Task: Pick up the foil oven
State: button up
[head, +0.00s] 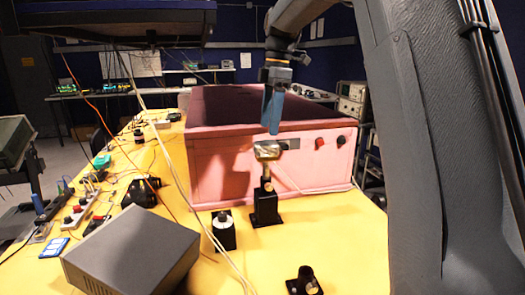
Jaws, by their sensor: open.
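The foil oven appears to be the small, shiny, foil-wrapped block (267,150) on top of a black post mount (265,200). The mount stands upright on the yellow table, in front of the pink foam enclosure. My gripper (271,130) points down from above with blue fingers, its tips just over the foil block in the picture. It is open and nothing shows between its fingers. The fingers overlap in this view, so the gap between them is hidden. I cannot tell the exact depth between the tips and the block.
The pink foam enclosure (215,165) with a dark top stands close behind the post. A grey box (130,255) sits at front left. Short black mounts stand at left (223,232) and in front (304,282). Cables cross the yellow table (345,235), whose right front is clear.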

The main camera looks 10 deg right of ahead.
aim_at(266, 143)
jog(key=shift+s+a+f+p, duration=0.15)
jog(key=shift+f+p, duration=0.35)
jog(key=shift+f, duration=0.75)
jog(key=shift+w+a+f+p, duration=0.15)
jog(key=shift+f+p, duration=0.3)
jog(key=shift+f, duration=0.8)
jog(key=shift+s+a+f+p, duration=0.1)
jog(key=shift+a+f+p, duration=0.3)
jog(key=shift+f, duration=0.85)
